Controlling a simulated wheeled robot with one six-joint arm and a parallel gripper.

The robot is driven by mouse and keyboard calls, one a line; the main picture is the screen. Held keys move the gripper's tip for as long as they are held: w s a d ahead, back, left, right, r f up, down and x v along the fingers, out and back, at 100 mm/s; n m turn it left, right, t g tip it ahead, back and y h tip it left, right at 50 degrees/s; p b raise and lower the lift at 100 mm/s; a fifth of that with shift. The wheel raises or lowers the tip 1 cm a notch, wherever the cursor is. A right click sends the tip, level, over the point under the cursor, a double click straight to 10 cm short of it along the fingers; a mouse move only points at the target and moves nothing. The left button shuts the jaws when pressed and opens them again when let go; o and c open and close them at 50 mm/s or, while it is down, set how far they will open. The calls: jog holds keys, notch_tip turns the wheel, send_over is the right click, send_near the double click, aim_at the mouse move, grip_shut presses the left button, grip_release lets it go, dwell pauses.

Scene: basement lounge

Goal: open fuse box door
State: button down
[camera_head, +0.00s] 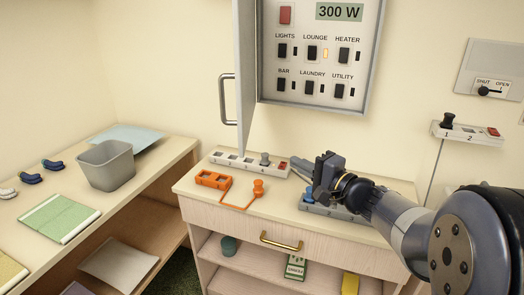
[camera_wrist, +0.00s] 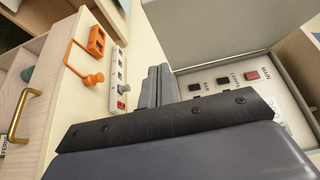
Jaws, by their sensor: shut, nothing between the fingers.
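The fuse box (camera_head: 320,100) hangs on the wall, and its labelled switches and 300 W display are exposed. Its grey door (camera_head: 246,70) stands swung out at the left side, seen nearly edge-on, with a bar handle (camera_head: 226,98) on its left face. In the wrist view the door (camera_wrist: 210,30) is a grey panel at the top, beside the box's switch panel (camera_wrist: 235,85). My gripper (camera_head: 304,167) is below the box, over the cabinet top, apart from the door and handle. Its fingers (camera_wrist: 157,86) are together and empty in the wrist view.
A cabinet (camera_head: 230,199) below carries a white strip (camera_head: 235,161), an orange hasp-like piece (camera_head: 213,180) and a blue-grey block partly behind my arm. A shelf unit with a grey bin (camera_head: 107,165) is at left. A small wall ledge (camera_head: 468,133) is at right.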

jog(key=p, duration=0.4)
send_near(246, 143)
jog(key=w+d+x, duration=0.1)
jog(key=x, duration=0.5)
jog(key=shift+s+a+f, duration=0.2)
jog(key=shift+s+a, duration=0.05)
jog(key=shift+a, duration=0.15)
